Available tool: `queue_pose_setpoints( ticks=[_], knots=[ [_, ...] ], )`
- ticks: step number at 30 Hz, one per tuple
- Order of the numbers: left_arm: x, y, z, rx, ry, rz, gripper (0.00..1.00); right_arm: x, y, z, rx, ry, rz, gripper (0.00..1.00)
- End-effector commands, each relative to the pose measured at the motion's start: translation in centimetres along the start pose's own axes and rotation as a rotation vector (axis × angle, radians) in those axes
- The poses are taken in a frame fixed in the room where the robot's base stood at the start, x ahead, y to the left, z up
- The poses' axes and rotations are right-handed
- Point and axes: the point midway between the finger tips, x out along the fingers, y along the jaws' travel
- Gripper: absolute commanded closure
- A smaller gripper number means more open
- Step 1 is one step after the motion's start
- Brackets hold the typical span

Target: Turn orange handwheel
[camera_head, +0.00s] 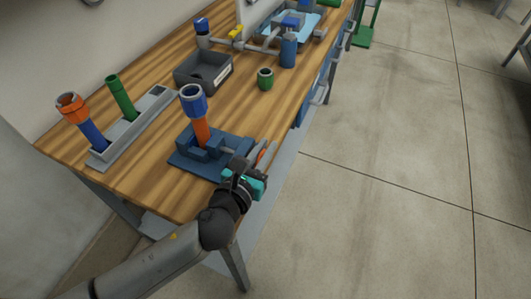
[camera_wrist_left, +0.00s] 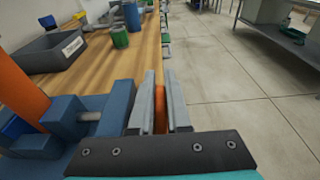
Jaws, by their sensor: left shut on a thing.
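The orange handwheel (camera_head: 262,153) is at the right end of a blue vise-like fixture (camera_head: 188,163) near the table's front edge. My left gripper (camera_head: 257,160) is at the handwheel. In the left wrist view the handwheel (camera_wrist_left: 160,110) shows edge-on as a thin orange strip between the two grey fingers (camera_wrist_left: 160,88), which are shut on it. Most of its rim is hidden by the fingers. An orange pipe with a blue collar (camera_head: 193,98) stands upright in the fixture. My right gripper is not in view.
A grey rack (camera_head: 152,103) holding an orange-and-blue pipe (camera_head: 88,125) and a green pipe (camera_head: 121,95) is at the left. A dark grey bin (camera_head: 184,78) and a green cup (camera_head: 265,79) stand behind the fixture. Open floor lies to the right.

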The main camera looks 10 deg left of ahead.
Motion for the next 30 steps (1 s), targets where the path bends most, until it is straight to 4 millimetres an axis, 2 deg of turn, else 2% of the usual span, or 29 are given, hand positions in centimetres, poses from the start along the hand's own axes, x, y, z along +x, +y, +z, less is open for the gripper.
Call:
queue_pose_setpoints(
  ticks=[15, 16, 19, 30],
  knots=[
    [-0.1, -0.1, -0.13, -0.001, -0.014, -0.002, 1.0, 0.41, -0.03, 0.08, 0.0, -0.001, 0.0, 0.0],
    [-0.09, -0.1, -0.13, -0.001, -0.014, -0.002, 0.84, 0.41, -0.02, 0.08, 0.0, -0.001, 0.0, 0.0],
    [-0.09, -0.09, -0.12, -0.001, -0.014, -0.002, 0.73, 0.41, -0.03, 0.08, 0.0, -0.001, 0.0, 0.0],
    [-0.61, -0.02, -0.05, 0.0, -0.015, 0.0, 0.72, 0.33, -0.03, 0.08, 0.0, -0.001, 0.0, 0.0]
  ],
)
